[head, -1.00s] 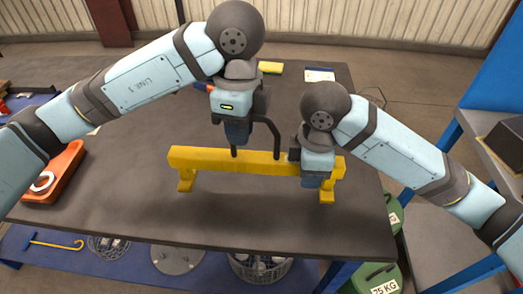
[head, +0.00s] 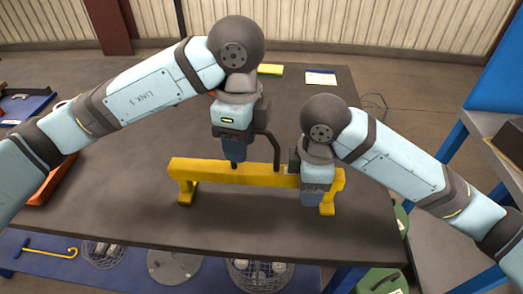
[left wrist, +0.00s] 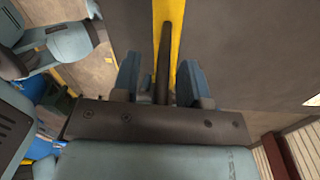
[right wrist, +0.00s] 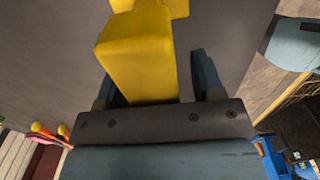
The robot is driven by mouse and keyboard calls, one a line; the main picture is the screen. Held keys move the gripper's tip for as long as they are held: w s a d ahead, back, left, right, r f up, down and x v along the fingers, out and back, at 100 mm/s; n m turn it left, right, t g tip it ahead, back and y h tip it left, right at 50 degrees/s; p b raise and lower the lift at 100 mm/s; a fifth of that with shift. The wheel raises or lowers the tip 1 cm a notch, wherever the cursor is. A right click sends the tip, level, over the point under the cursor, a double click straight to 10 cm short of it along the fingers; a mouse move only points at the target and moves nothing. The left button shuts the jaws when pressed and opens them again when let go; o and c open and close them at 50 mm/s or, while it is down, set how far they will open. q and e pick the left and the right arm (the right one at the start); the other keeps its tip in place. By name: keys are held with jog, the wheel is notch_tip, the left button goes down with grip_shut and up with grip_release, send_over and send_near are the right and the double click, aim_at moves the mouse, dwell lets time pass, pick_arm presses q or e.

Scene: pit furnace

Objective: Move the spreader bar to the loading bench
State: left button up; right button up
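The yellow spreader bar (head: 235,172) stands on its feet on a dark-topped table (head: 120,205). A dark arched handle (head: 276,150) rises from the bar. My left gripper (head: 235,152) is above the bar at the handle's left leg. In the left wrist view its blue fingers stand apart on either side of the dark handle (left wrist: 163,55), with gaps visible. My right gripper (head: 312,192) is at the bar's right end. In the right wrist view its fingers are spread around the yellow beam (right wrist: 138,60), with a gap beside the right finger. I cannot tell which surface is the loading bench.
A yellow block (head: 270,70) and a white paper (head: 321,77) lie at the table's back. An orange tray (head: 48,185) is at the left, partly behind my left arm. A blue-framed rack (head: 460,130) stands at the right. A lower blue shelf (head: 120,262) holds a yellow hook and baskets.

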jog(key=shift+r, duration=0.1)
pick_arm(q)
notch_tip(320, 180, up, 12)
jog(key=w, duration=0.1)
pick_arm(e)
notch_tip(320, 180, up, 12)
jog(key=shift+f, duration=0.1)
dwell(0.6)
pick_arm(q)
jog(key=shift+d, duration=0.1)
